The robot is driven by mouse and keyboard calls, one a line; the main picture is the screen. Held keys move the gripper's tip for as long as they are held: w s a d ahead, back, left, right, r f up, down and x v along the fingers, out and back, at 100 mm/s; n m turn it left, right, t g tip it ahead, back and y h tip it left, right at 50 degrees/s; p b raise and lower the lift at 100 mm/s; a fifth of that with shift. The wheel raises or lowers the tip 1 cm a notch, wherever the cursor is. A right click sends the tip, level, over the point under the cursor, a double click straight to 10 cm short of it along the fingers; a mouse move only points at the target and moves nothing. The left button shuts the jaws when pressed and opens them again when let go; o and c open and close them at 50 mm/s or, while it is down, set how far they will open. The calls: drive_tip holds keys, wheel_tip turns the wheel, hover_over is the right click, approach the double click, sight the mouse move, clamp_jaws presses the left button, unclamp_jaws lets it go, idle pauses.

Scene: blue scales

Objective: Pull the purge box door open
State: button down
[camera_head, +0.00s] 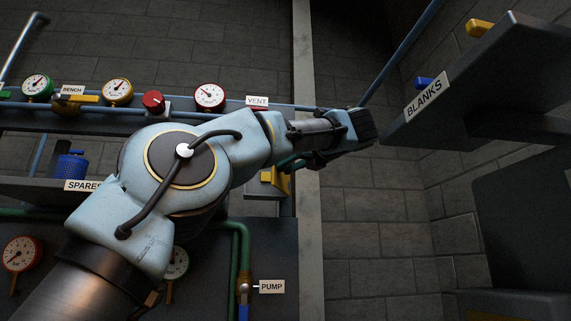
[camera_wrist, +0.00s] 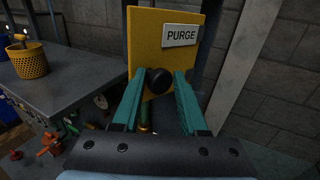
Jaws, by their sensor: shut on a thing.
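The purge box door (camera_wrist: 148,38) is a yellow panel with a white PURGE label and a round black knob (camera_wrist: 157,80). It stands upright ahead of my gripper in the wrist view. My gripper (camera_wrist: 164,77) has its teal fingers on either side of the knob and is shut on it. I cannot tell whether the door stands ajar. In the head view my arm hides much of this place; a yellow piece (camera_head: 275,182), which looks like part of the purge box, shows below my wrist.
In the wrist view a grey bench top (camera_wrist: 70,85) with a yellow basket (camera_wrist: 28,62) lies to the left. In the head view a BLANKS shelf (camera_head: 480,85) juts out at the right, near my wrist. Gauges and pipes line the left side.

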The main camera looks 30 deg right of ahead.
drive_tip(key=shift+w+d, duration=0.15)
drive_tip(key=shift+d, duration=0.3)
drive_tip(key=c, duration=0.9)
unclamp_jaws()
drive_tip(key=shift+o, duration=0.9)
drive_tip(key=shift+w+d+f, duration=0.2)
drive_tip(key=shift+w, duration=0.05)
drive_tip(key=shift+o, duration=1.2)
drive_tip(key=shift+h, duration=0.3)
drive_tip(key=shift+s, duration=0.1)
wheel_tip(320, 180, up, 10)
drive_tip(key=p, duration=0.5)
drive_tip(key=shift+a+r, duration=0.15)
